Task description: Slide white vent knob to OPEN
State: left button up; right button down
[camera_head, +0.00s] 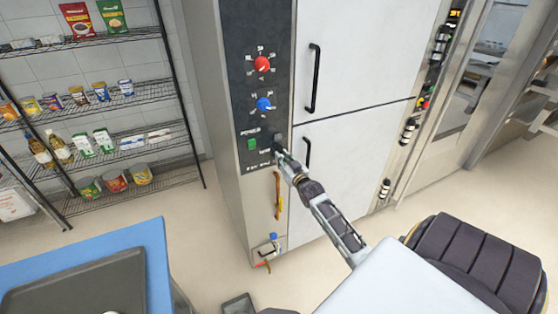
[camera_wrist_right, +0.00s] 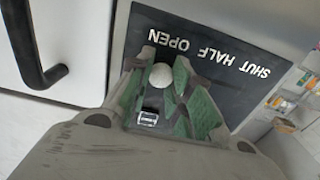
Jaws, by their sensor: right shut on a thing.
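The white vent knob (camera_wrist_right: 161,76) shows in the right wrist view as a pale round knob between the green-padded fingers of my right gripper (camera_wrist_right: 172,90). It sits beside the OPEN end of the printed SHUT HALF OPEN label (camera_wrist_right: 212,48), away from SHUT. The gripper is shut on the knob and hides part of its track. In the head view, my right gripper (camera_head: 283,156) is at the lower part of the dark control panel (camera_head: 246,90), and the knob is hidden there. My left gripper is not in view.
On the panel are a red dial (camera_head: 261,64), a blue dial (camera_head: 264,104) and a green switch (camera_head: 252,144). Black door handles (camera_head: 314,78) stand out to the right. A wire shelf (camera_head: 95,100) and a blue-topped table (camera_head: 140,240) are at left.

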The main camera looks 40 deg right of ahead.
jog(key=shift+d, duration=0.15)
jog(key=c, duration=1.3)
grip_release()
jog(key=shift+d, duration=0.15)
jog(key=shift+s, duration=0.1)
jog(key=shift+v, duration=6)
